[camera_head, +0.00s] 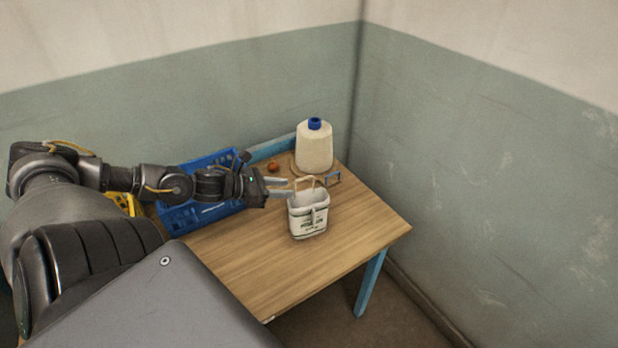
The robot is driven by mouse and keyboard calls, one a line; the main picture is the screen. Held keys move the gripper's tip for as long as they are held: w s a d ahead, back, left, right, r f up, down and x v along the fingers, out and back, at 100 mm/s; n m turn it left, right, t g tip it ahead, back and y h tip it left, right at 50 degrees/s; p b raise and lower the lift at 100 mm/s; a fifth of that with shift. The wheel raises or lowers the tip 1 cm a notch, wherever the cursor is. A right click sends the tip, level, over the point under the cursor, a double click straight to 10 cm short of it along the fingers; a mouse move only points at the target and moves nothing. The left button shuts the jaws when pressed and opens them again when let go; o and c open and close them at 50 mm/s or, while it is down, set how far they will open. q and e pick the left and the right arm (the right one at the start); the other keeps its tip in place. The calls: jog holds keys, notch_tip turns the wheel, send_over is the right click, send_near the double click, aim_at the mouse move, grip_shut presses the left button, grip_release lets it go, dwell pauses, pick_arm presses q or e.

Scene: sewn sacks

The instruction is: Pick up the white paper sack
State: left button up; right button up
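The white paper sack (308,222) stands upright on the wooden table (270,265), with dark green print on its front and a tan loop handle on top. My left gripper (282,187) comes in from the left, level with the sack's top and handle. Its two pale fingers are apart with nothing seen between them, and their tips end just left of the handle. I cannot tell whether a fingertip touches the sack. My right gripper is not in view.
A large cream thread cone (314,150) with a blue top stands behind the sack. A small orange-red object (273,167) lies left of the cone. A blue crate (203,213) is behind my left arm, beside a yellow one (124,202). The table's front and right are clear.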

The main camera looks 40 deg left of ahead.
aim_at(308, 209)
pick_arm(q)
jog(key=shift+w+d+f, duration=0.1)
jog(key=shift+w+d, duration=0.1)
jog(key=shift+w, duration=0.1)
jog(key=shift+w+f, duration=0.1)
jog(key=shift+x, duration=2.5)
jog(key=shift+d+f, duration=0.1)
jog(key=shift+f, duration=0.05)
grip_shut()
